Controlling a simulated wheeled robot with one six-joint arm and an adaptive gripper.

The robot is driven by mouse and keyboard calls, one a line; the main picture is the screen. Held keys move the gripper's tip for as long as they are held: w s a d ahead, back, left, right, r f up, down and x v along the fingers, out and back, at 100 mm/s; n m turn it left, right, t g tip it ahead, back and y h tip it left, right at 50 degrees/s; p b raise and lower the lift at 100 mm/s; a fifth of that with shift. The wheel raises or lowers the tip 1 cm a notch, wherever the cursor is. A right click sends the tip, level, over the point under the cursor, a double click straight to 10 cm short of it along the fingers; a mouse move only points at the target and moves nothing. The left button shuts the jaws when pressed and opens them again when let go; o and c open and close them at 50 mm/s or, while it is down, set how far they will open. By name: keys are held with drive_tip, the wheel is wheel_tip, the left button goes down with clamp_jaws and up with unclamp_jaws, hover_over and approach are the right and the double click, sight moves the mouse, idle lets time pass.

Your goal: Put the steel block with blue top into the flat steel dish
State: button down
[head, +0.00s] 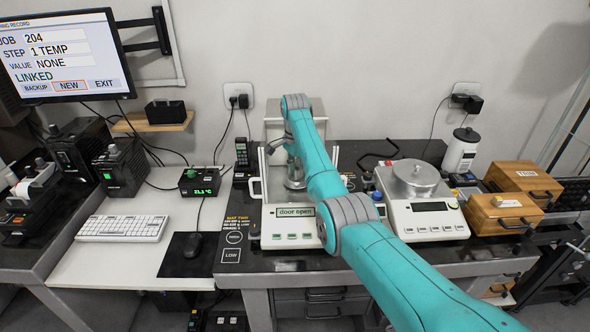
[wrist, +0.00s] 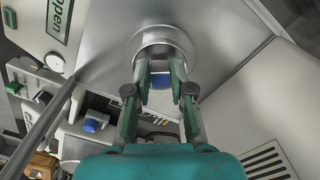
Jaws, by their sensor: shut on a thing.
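My gripper (wrist: 161,66) reaches into the open glass chamber of the middle balance and is shut on the steel block with blue top. The block's blue top (wrist: 161,82) shows between the fingers; the rest of it is largely hidden by them. The flat steel dish (wrist: 160,38) is round and shallow and lies just beyond the fingertips, inside the chamber; it also shows in the head view (head: 295,184) beneath my gripper (head: 291,165). I cannot tell whether the block touches the dish.
The middle balance (head: 290,240) reads "door open". Its chamber walls stand close around my gripper. A second balance (head: 428,220) with a round steel pan stands at right, beside wooden boxes (head: 505,212). Another blue-topped object (wrist: 96,122) shows outside the glass.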

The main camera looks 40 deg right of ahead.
drive_tip(key=shift+f, duration=0.3)
drive_tip(key=c, duration=0.9)
unclamp_jaws()
drive_tip(key=shift+c, duration=0.2)
drive_tip(key=shift+r, duration=0.1)
wheel_tip(320, 180, up, 7)
drive_tip(key=shift+r, duration=0.15)
